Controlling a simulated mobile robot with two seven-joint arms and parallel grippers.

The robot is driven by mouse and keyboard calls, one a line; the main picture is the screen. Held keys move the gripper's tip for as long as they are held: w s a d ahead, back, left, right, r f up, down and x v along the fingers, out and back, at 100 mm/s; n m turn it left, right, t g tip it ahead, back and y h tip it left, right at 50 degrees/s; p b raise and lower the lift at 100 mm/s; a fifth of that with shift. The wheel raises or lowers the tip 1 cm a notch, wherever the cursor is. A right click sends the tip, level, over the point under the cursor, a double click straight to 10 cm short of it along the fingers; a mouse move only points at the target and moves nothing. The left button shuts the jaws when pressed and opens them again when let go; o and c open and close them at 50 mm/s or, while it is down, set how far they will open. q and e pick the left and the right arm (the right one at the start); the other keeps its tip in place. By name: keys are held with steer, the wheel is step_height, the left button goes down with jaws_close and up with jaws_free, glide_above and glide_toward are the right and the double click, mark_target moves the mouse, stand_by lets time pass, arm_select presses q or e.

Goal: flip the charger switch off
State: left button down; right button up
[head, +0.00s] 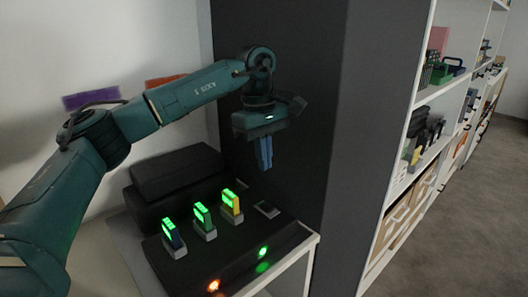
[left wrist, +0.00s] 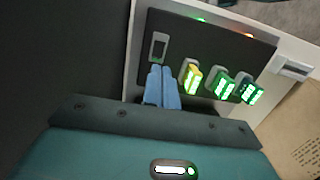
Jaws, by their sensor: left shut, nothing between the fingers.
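The charger (head: 228,248) is a dark panel on a white table. Three batteries with bright green lights stand in its slots, including a yellow one (head: 231,204). A small grey-framed switch (head: 266,209) sits at its right end; it also shows in the left wrist view (left wrist: 159,47). I cannot tell which way its rocker is tilted. On the front edge a green lamp (head: 262,251) and an orange lamp (head: 213,286) glow. My left gripper (head: 265,164) is shut and empty, its blue fingers pointing down above the switch end. In the left wrist view its fingertips (left wrist: 162,70) appear just below the switch.
Black cases (head: 175,173) stand behind the charger. A dark pillar (head: 330,110) rises close at the right of my left gripper. White shelves (head: 405,140) with goods stand further right, beside open floor (head: 460,210).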

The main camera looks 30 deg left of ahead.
mark_target(269, 208)
arm_select(q)
steer(key=f, duration=0.6)
steer(key=d+f, duration=0.1)
steer(key=f, duration=0.2)
steer(key=shift+s+f+p, duration=0.2)
steer(key=shift+f+p, duration=0.1)
steer(key=shift+p, duration=0.1)
steer(key=shift+f, duration=0.15)
